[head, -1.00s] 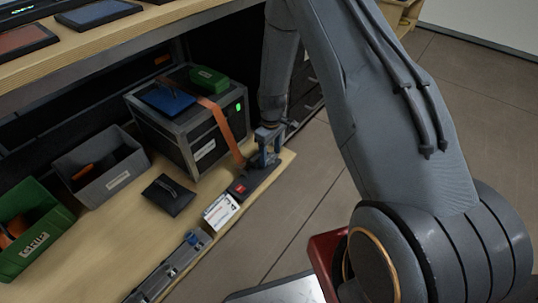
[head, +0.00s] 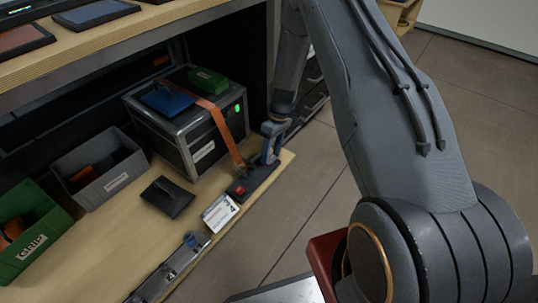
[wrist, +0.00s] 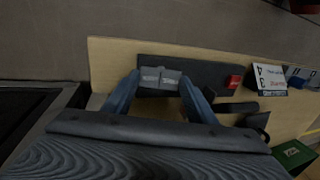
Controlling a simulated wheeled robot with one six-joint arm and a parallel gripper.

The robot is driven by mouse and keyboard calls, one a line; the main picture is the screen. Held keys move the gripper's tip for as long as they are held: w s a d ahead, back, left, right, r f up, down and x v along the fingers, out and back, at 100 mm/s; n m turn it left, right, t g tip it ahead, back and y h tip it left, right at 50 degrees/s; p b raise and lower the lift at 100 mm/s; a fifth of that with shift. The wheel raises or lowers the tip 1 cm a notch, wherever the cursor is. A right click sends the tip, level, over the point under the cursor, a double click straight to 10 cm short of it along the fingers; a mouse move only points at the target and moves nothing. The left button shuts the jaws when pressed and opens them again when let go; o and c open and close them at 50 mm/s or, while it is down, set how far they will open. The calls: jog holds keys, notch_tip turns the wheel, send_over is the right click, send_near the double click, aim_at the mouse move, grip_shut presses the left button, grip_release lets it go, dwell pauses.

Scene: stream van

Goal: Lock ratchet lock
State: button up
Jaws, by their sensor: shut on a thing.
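The ratchet lock has a dark base (head: 240,189) with a red part, on the wooden shelf's front right corner beside the case. The orange strap (head: 226,135) runs over the case and down to it. My gripper (head: 271,146) is at the ratchet's far right end. In the wrist view, my gripper (wrist: 160,82) has its two blue-grey fingers on either side of a grey ratchet handle (wrist: 160,75) and is shut on it. The red part (wrist: 235,82) sits to the right on the dark base. In the head view the handle is largely hidden by the fingers.
The black case (head: 190,140) carries a blue item (head: 166,99) and a green box (head: 207,79). A label card (head: 220,213), a black pouch (head: 168,197), a grey bin (head: 103,181) and a green bin (head: 34,231) share the shelf. Open floor lies right.

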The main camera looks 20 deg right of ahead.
aim_at(274, 156)
jog(key=shift+s, duration=0.1)
jog(key=o, duration=0.8)
jog(key=shift+w+d+r, duration=0.15)
jog(key=shift+w+r, duration=0.05)
jog(key=shift+r, duration=0.4)
jog(key=shift+p+v, duration=1.3)
jog(key=shift+v, duration=1.9)
jog(key=shift+s, duration=0.1)
